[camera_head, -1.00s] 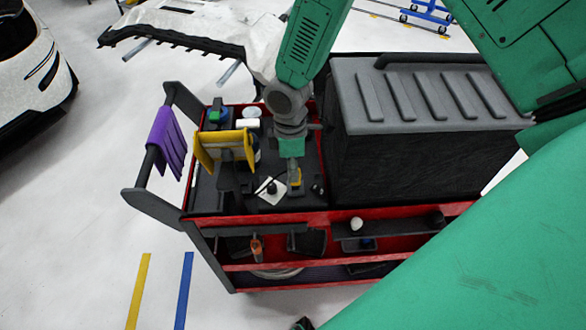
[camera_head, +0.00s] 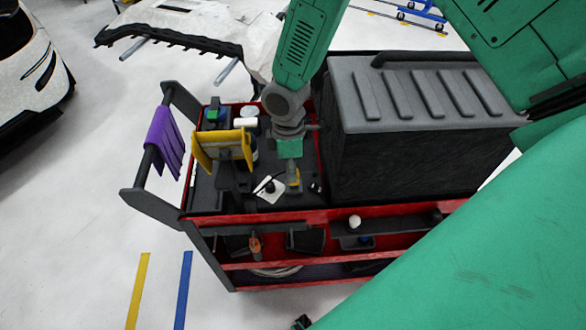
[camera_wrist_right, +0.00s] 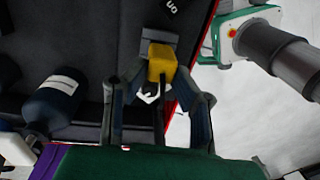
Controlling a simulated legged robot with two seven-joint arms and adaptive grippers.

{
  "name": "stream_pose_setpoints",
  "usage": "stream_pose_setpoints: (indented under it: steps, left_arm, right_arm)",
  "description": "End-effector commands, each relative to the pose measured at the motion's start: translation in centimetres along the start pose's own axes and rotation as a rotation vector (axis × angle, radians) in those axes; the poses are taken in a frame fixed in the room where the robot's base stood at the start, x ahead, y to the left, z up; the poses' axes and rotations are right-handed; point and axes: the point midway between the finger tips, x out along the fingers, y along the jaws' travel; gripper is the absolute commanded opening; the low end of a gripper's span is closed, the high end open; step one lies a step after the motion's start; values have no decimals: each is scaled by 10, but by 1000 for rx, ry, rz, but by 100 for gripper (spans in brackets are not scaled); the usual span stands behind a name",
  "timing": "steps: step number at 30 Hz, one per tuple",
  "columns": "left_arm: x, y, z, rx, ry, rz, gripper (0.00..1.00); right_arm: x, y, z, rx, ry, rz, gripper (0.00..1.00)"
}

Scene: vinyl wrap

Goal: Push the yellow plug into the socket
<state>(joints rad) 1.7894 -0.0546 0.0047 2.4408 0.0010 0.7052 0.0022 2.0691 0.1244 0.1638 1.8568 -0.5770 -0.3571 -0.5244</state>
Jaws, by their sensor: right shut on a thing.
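The yellow plug (camera_head: 293,177) is on the top shelf of the cart, under my right gripper (camera_head: 292,167). In the right wrist view the yellow plug (camera_wrist_right: 161,62) lies between the fingertips of my right gripper (camera_wrist_right: 160,88), which is shut on it. A dark cable runs back from the plug between the fingers. A grey block (camera_wrist_right: 158,38), perhaps the socket, sits directly beyond the plug. I cannot tell whether the plug is inside it or only against it. My left gripper does not show.
The red and black cart (camera_head: 318,217) has a tall black case (camera_head: 425,90) close to the right of my gripper. A yellow holder (camera_head: 222,150), a white sheet (camera_head: 270,189) and a dark bottle (camera_wrist_right: 52,100) stand or lie nearby. A purple cloth (camera_head: 165,142) hangs on the handle.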

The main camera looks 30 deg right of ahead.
Motion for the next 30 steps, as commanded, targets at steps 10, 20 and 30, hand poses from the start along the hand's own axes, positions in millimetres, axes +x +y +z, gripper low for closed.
stream_pose_setpoints:
  steps: [10,20,30]
  left_arm:
    - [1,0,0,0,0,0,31]
    - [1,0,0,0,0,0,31]
    - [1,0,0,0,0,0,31]
  right_arm:
    - [3,0,0,0,0,0,0]
    - [5,1,0,0,0,0,0]
    - [8,1,0,-1,0,1,0]
